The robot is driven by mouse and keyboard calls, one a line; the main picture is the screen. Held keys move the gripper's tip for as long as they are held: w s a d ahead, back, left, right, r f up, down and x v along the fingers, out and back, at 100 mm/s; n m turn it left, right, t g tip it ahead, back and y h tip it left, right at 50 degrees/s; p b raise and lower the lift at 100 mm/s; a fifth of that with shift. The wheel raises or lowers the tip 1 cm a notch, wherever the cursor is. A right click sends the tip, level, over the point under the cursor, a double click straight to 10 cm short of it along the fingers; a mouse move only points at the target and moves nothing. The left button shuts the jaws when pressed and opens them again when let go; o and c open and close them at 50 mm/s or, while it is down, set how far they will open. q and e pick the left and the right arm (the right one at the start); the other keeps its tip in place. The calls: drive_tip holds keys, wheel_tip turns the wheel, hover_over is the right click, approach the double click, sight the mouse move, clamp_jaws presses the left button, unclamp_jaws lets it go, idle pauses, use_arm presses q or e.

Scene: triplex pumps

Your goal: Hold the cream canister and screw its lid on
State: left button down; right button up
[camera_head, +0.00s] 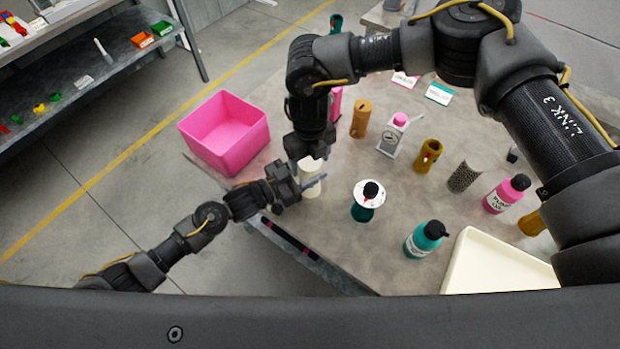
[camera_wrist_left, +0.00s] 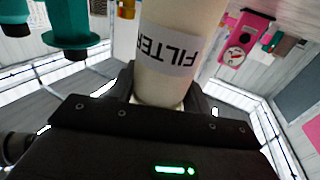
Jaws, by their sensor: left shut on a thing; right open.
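The cream canister (camera_head: 311,184) stands at the left part of the table. In the left wrist view the canister (camera_wrist_left: 160,82) fills the middle, with a white label reading FILTER, upside down in the picture. My left gripper (camera_head: 312,183) is shut around its side; the jaws also show in the left wrist view (camera_wrist_left: 165,98). My right gripper (camera_head: 311,157) is open and points down directly over the canister's top. The lid cannot be told apart there; the right jaws hide much of the top.
A pink bin (camera_head: 225,132) stands left of the grippers. A teal item with a white disc (camera_head: 369,194), a teal bottle (camera_head: 425,239), a brown cylinder (camera_head: 361,118), a gauge stand (camera_head: 393,135) and a cream tray (camera_head: 500,266) stand to the right.

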drive_tip(key=shift+c, duration=0.4)
drive_tip(key=c, duration=0.9)
drive_tip(key=m, duration=0.3)
drive_tip(key=shift+m, duration=0.3)
drive_tip(key=o, duration=1.1)
drive_tip(key=shift+c, duration=0.2)
drive_tip(key=shift+r, duration=0.1)
drive_tip(key=shift+r, duration=2.15)
drive_tip(key=shift+c, duration=0.4)
